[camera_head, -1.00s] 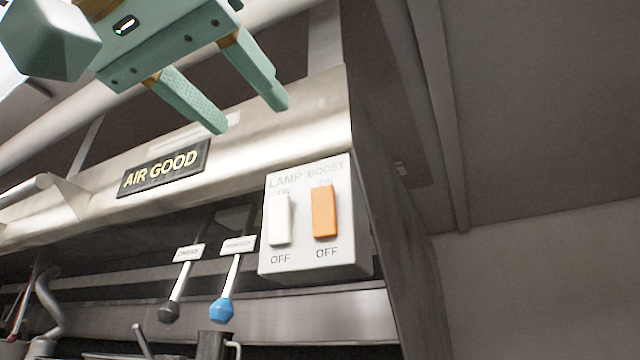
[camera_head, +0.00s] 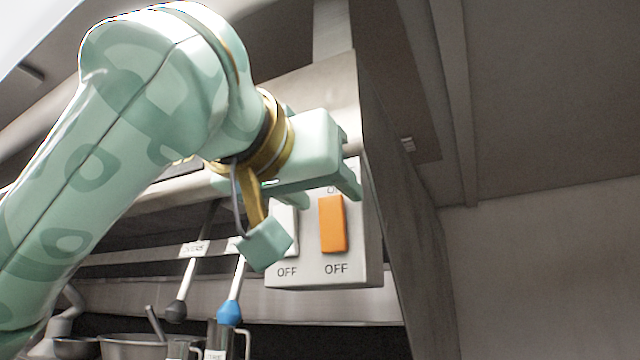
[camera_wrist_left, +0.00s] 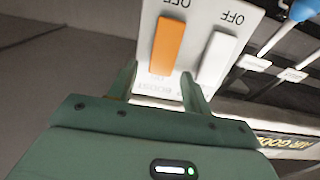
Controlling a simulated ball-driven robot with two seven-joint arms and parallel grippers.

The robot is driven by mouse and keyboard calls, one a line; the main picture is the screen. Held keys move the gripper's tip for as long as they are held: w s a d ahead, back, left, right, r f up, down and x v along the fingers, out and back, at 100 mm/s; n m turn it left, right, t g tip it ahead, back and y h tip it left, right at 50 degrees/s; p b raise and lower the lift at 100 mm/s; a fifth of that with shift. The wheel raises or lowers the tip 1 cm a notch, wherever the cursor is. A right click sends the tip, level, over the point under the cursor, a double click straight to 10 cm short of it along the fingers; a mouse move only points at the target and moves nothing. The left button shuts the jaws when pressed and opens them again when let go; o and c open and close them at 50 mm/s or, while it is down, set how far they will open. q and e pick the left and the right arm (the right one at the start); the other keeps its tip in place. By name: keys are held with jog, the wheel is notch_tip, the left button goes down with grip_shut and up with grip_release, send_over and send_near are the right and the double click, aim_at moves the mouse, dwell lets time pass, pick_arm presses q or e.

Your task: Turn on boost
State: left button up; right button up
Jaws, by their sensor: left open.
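The orange boost switch (camera_head: 333,224) is a tall rocker on a pale box (camera_head: 372,270), with OFF printed below it. It also shows in the left wrist view (camera_wrist_left: 168,46). The white lamp switch (camera_wrist_left: 217,56) is beside it; in the head view my arm partly hides it. My left gripper (camera_head: 350,168) is open and empty in front of the box's upper part, covering the labels there. In the wrist view its fingertips (camera_wrist_left: 158,75) stand on either side of the orange rocker's ON end. I cannot tell whether they touch the box. My right gripper is out of view.
A dark knob (camera_head: 176,311) and a blue knob (camera_head: 229,313) hang on levers left of the box. A metal pot (camera_head: 130,347) stands below. The AIR GOOD sign (camera_wrist_left: 285,142) shows in the wrist view. Space right of the hood's side is clear.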

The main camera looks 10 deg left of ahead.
pick_arm(q)
jog(key=c, duration=1)
jog(key=shift+w+r+g+p, duration=0.1)
jog(key=shift+r+g+p, duration=0.2)
jog(key=shift+g, duration=0.4)
jog(key=o, duration=1)
